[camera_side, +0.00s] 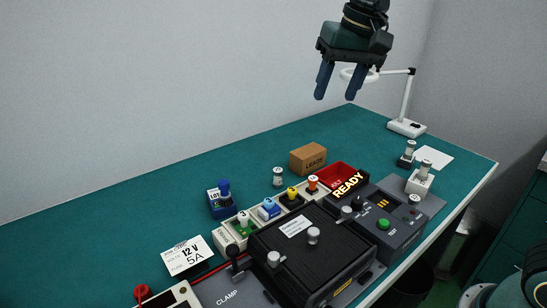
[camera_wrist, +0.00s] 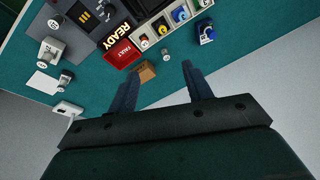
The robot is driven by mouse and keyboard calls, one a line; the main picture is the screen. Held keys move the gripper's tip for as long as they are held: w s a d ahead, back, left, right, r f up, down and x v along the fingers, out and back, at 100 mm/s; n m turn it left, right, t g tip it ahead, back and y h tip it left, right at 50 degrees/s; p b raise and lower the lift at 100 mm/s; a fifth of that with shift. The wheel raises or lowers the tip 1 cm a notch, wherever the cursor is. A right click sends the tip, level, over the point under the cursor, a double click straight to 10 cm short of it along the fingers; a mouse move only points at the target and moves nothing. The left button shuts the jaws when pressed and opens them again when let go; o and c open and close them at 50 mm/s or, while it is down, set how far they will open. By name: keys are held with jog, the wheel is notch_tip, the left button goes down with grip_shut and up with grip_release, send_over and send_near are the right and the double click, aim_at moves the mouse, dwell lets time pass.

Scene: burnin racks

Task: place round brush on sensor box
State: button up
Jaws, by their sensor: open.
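My gripper (camera_side: 335,97) is open and empty, high above the far part of the green bench; it also shows in the wrist view (camera_wrist: 158,74). I cannot tell for certain which thing is the round brush or the sensor box. A small grey-white, round-topped piece (camera_side: 277,177) stands alone on the bench left of the cardboard box; it also shows in the wrist view (camera_wrist: 165,52). A blue block with a blue knob (camera_side: 222,203) stands further left. A white block with a knob (camera_side: 419,183) and a dark-based knobbed piece (camera_side: 407,158) stand at the right.
A cardboard LEADS box (camera_side: 308,158) stands behind the red FAULT tray (camera_side: 335,175) and READY sign (camera_side: 348,185). A row of coloured modules (camera_side: 268,208) borders the black clamp fixture (camera_side: 320,240). A white lamp (camera_side: 407,127) stands at the far right. The back-left bench is clear.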

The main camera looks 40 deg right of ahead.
jog(key=s+d+f+n, duration=0.1)
jog(key=s+d+f, duration=0.1)
jog(key=s, duration=0.5)
jog(key=s+d+f+n+t, duration=0.1)
jog(key=s+f, duration=0.3)
jog(key=s, duration=0.4)
jog(key=s+d+f+n+t, duration=0.1)
jog(key=s+d+f+n, duration=0.1)
jog(key=s, duration=0.5)
jog(key=shift+s+d+f+h, duration=0.3)
jog(key=shift+s+d+f, duration=0.05)
jog(key=shift+d+f, duration=0.2)
